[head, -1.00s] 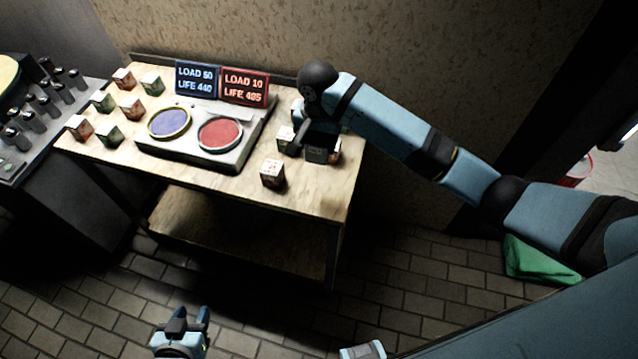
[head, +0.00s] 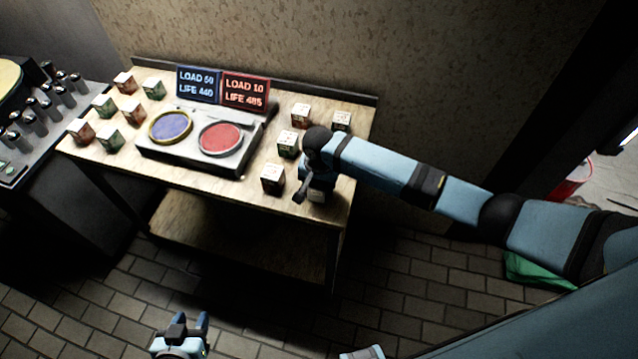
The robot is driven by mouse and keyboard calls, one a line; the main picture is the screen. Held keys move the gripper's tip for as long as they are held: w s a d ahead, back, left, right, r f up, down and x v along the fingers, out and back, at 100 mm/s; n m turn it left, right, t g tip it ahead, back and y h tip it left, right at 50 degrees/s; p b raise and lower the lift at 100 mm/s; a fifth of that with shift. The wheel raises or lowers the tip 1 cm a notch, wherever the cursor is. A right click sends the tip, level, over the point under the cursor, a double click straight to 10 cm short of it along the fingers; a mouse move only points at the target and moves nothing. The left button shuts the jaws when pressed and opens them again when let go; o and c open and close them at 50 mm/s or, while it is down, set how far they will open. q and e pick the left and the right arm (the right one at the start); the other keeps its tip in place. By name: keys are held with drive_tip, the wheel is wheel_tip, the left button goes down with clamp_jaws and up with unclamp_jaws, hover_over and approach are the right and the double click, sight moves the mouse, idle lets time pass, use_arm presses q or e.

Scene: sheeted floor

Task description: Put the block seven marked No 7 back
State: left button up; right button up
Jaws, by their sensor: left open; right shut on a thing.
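My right gripper (head: 314,192) is at the front right of the wooden table, pointing down. It is shut on a small block (head: 317,197), mostly hidden by the gripper; I cannot read its number or tell whether it touches the table. To its left is a pale-topped block (head: 272,178). Behind it are three more blocks: one close to the scale (head: 288,143), one further back (head: 301,114) and one at the back right (head: 341,120). Their marks are too small to read. My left gripper (head: 188,325) is open and empty, low over the floor in front of the table.
A two-pan scale (head: 188,160) with a blue pan (head: 171,126) and a red pan (head: 220,138), both empty, stands mid-table. Signs behind read LOAD 50 LIFE 440 (head: 198,84) and LOAD 10 LIFE 485 (head: 245,91). Several red and green blocks (head: 107,138) stand at left.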

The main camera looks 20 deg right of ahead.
drive_tip(key=o, duration=1.2)
drive_tip(key=shift+f, duration=0.1)
